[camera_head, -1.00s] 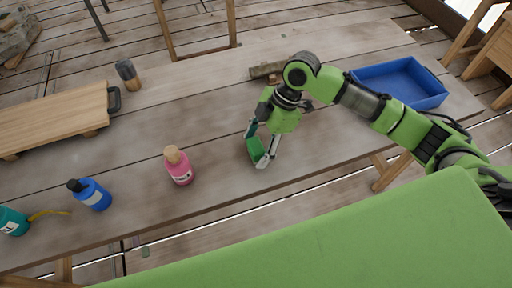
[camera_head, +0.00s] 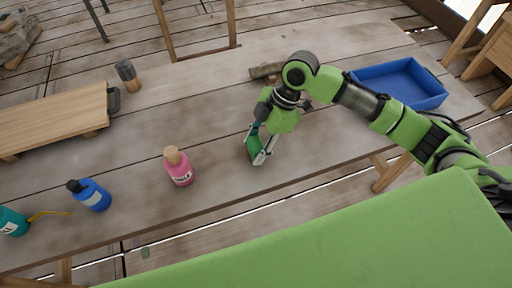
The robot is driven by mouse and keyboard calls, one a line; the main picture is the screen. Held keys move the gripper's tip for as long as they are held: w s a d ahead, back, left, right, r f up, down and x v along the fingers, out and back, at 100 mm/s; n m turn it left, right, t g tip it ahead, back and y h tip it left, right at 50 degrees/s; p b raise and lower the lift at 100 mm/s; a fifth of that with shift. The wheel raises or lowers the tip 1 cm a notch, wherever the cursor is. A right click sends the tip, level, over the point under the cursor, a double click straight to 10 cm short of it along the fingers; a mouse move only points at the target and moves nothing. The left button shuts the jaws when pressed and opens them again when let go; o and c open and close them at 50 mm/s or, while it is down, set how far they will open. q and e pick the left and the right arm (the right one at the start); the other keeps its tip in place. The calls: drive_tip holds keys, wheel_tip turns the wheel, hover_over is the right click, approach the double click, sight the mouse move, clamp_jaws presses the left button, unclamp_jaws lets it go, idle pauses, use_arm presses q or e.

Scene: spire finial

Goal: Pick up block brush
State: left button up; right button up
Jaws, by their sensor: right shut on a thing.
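The block brush (camera_head: 253,148) looks like a small green block near the middle of the wooden table. My right gripper (camera_head: 260,151) reaches down to it from above and is shut on it, with a pale finger along its right side. The fingers partly hide the brush, and its bristles do not show clearly. I cannot tell whether it still touches the table. My left gripper is not in view.
A pink bottle (camera_head: 179,167) stands left of my right gripper. A blue bottle (camera_head: 91,195) and a teal bottle (camera_head: 12,222) are farther left. A blue tray (camera_head: 402,84) sits at the right, behind my arm. A wooden board (camera_head: 55,118) lies at the left.

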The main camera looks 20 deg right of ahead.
drive_tip(key=s+a+r, duration=0.1)
drive_tip(key=s+r, duration=1.1)
drive_tip(key=s, duration=0.2)
drive_tip(key=shift+b, duration=0.45)
drive_tip(key=shift+o, duration=0.6)
drive_tip(key=shift+a, duration=0.1)
